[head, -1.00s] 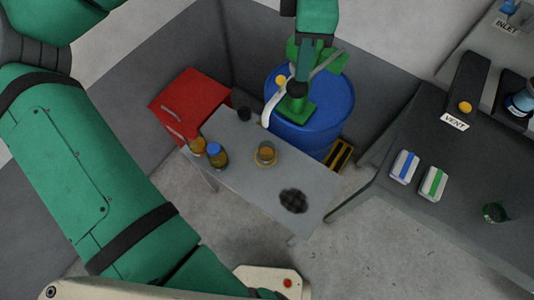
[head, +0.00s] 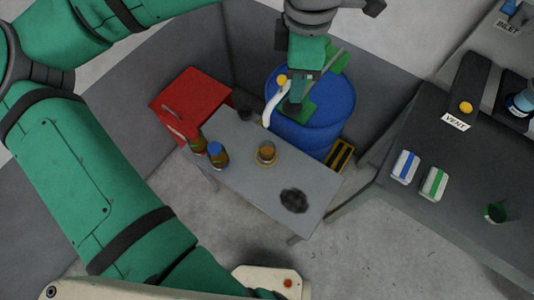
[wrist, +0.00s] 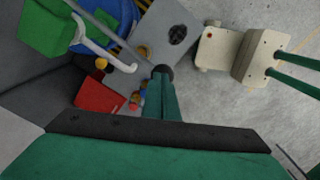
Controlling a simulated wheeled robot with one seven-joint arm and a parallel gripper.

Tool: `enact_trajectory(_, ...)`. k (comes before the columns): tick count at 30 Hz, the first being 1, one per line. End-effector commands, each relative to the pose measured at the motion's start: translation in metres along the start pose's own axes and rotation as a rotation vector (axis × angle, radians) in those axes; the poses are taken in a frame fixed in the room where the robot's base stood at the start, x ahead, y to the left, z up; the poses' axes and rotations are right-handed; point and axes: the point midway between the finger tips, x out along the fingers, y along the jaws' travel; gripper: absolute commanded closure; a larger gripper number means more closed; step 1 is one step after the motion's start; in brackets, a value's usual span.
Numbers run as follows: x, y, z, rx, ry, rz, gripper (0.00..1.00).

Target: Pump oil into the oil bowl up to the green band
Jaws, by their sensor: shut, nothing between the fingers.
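The oil bowl (head: 266,153), clear with amber oil in it, stands on the small grey table (head: 240,170). It also shows in the wrist view (wrist: 143,52). I cannot make out the green band or the oil level. The green pump (head: 297,108) sits on the blue drum (head: 335,115), with a white curved spout (head: 272,104) and a slanted lever. The spout's end is close to the bowl in the picture; I cannot tell whether it is right above. My gripper (head: 302,78) is shut and empty, over the pump in the head view, hiding part of it. It also shows in the wrist view (wrist: 163,76).
A red cabinet (head: 190,98) is behind left. A dark bench (head: 440,220) stands at the right.

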Motion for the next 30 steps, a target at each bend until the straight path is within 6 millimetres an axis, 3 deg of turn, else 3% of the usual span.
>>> enact_trajectory(12,0.025,-0.006,-0.005,-0.003,0.001,0.000,1.00)
enact_trajectory(30,0.046,-0.007,-0.005,-0.003,0.000,0.000,1.00)
